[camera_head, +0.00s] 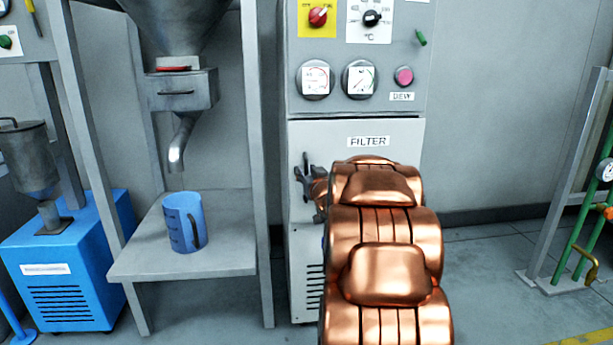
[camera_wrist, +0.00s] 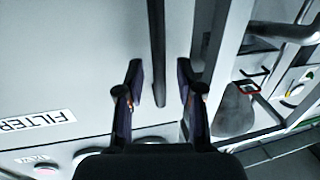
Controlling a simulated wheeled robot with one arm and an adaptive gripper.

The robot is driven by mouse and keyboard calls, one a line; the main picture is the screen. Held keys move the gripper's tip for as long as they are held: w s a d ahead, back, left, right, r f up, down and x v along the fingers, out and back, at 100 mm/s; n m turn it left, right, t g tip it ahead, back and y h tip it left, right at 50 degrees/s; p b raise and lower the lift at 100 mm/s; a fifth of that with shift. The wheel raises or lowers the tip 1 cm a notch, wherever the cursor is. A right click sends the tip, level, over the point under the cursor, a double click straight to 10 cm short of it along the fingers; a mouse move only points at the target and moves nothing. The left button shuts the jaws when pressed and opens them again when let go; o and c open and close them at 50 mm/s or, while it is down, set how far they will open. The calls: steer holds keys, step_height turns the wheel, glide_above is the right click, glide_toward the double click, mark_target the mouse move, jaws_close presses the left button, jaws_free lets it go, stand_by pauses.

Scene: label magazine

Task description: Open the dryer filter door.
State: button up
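The filter door (camera_head: 310,140) is the light grey lower panel of the dryer cabinet, labelled FILTER, and looks shut. My copper arm hides much of it. My gripper (camera_head: 308,180) is at the door's left edge in the head view. In the wrist view the door (camera_wrist: 70,60) shows upside down on the left. A dark, slim upright bar (camera_wrist: 156,50), seemingly the door handle, stands between my spread gripper fingers (camera_wrist: 160,78). Gaps show on both sides of the bar.
The dryer's control panel (camera_head: 335,90) with knobs and gauges is above the door. Left of it are a grey frame post (camera_head: 257,170) and a shelf (camera_head: 140,258) with a blue jug (camera_head: 184,222). Green pipes (camera_head: 590,200) stand at far right. The floor right of my arm is clear.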

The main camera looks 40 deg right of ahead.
steer(key=shift+w+d, duration=0.1)
steer(key=shift+w, duration=0.1)
jaws_close()
stand_by(0.6)
